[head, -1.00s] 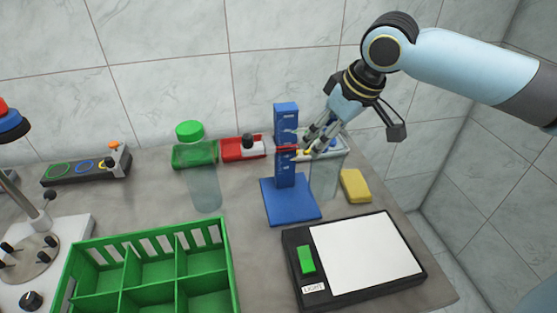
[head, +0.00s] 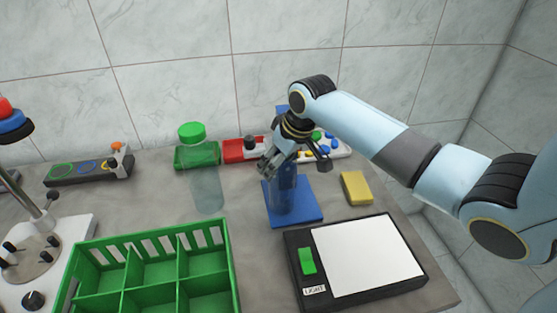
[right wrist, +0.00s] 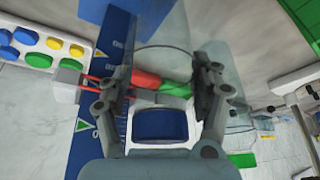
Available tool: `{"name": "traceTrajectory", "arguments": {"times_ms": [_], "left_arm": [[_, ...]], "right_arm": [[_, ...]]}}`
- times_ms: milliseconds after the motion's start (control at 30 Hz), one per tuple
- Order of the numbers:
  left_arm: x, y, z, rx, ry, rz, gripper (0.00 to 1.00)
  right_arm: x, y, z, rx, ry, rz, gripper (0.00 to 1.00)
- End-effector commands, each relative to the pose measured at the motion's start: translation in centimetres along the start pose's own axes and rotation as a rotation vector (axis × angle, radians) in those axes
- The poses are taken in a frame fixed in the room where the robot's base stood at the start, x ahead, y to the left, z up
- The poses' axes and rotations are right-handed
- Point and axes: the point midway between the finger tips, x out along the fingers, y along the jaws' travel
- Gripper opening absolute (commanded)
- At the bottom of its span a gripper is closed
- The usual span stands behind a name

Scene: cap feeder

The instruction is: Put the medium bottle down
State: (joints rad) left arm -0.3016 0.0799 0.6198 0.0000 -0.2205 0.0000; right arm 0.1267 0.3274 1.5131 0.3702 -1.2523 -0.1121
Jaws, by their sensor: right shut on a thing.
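The clear, see-through medium bottle (head: 284,198) is in front of the blue upright stand (head: 308,214), over its base plate. My right gripper (head: 274,163) is shut on the bottle's upper part and hides its top. In the right wrist view the bottle's clear wall (right wrist: 160,60) shows between the two fingers (right wrist: 166,92). The bottle looks roughly upright; I cannot tell whether its bottom touches the plate. My left gripper is not in view.
A clear bottle with a green cap (head: 192,131) stands to the left. A green divided crate (head: 225,262) and a black-framed light pad (head: 372,262) are in front. A yellow block (head: 356,188) lies to the right. A red tray (head: 233,150) and a white tray with coloured caps (head: 340,150) are behind.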

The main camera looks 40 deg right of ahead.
Motion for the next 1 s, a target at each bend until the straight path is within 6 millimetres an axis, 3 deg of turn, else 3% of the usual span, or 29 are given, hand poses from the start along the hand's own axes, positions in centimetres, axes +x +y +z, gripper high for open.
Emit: {"name": "traceTrajectory", "arguments": {"times_ms": [300,333,500,833,1000], "left_arm": [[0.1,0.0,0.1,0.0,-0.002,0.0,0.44],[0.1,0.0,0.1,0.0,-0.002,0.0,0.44],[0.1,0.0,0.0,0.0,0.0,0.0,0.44],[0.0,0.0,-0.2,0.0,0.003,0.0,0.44],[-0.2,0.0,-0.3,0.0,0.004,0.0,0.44]], "right_arm": [[0.2,0.0,0.0,0.0,0.003,0.001,0.06],[0.2,0.0,0.1,0.0,0.001,0.0,0.66],[0.2,0.0,0.1,0.0,0.001,0.0,0.89],[-0.1,0.1,-0.1,0.0,0.001,0.001,0.9],[-2.5,0.1,-0.1,-0.002,0.003,0.002,0.9]]}}
